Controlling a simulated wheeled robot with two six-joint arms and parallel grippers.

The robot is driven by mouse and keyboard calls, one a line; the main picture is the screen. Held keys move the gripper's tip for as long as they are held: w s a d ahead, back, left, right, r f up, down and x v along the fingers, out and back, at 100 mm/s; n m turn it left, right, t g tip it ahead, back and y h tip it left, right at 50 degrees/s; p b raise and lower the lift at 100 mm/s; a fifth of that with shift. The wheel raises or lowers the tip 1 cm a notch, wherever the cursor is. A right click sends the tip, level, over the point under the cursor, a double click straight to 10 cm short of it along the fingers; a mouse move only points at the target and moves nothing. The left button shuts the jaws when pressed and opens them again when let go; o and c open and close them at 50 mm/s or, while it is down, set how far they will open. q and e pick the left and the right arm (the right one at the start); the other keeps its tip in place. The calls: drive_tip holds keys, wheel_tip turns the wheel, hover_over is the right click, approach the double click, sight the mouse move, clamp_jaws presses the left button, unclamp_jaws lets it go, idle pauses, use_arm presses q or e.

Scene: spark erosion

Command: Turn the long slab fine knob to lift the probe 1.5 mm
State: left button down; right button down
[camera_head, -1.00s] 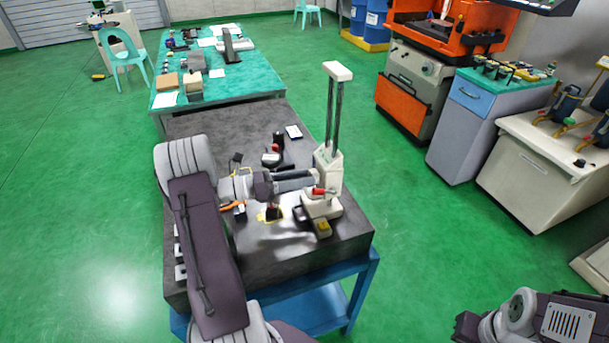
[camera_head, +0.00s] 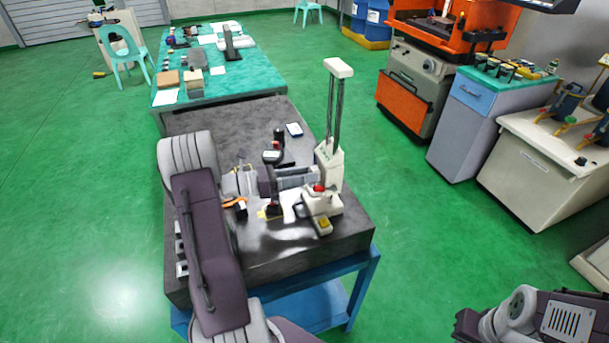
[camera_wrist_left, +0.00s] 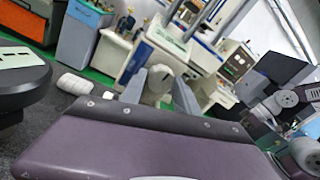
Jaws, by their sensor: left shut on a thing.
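A cream height gauge with two dark upright posts (camera_head: 336,110) stands on the dark granite slab (camera_head: 215,118), near its right edge. It has a red part and a yellow part low on its base. My left gripper (camera_head: 312,178) reaches it from the left and is shut at the left side of its body. In the left wrist view my gripper (camera_wrist_left: 160,92) has its grey fingers on either side of a pale round knob (camera_wrist_left: 159,80), with the gauge's body behind. The probe tip and any scale reading are too small to tell. My right gripper cannot be made out; only arm parts show.
A teal table (camera_head: 172,70) with several items stands beyond. The slab's far part is bare. An orange machine (camera_head: 398,102) stands at the right.

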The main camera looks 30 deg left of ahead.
use_arm(q)
drive_tip(key=shift+s+d+m+t+y+b, duration=0.1)
drive_tip(key=shift+m+t+y+b, duration=0.35)
drive_tip(key=shift+m+b, duration=4.55)
drive_tip(key=shift+s+d+m+t+y+b, duration=0.15)
drive_tip(key=shift+m+y+b, duration=0.45)
drive_tip(key=shift+m+b, duration=4.4)
drive_tip(key=shift+s+d+m+t+y+b, duration=0.1)
drive_tip(key=shift+m+t+y+b, duration=0.35)
drive_tip(key=shift+m+b, duration=4.5)
drive_tip(key=n+b, duration=0.3)
drive_tip(key=shift+n, duration=0.25)
drive_tip(key=c, duration=0.9)
unclamp_jaws()
drive_tip(key=shift+w, duration=0.1)
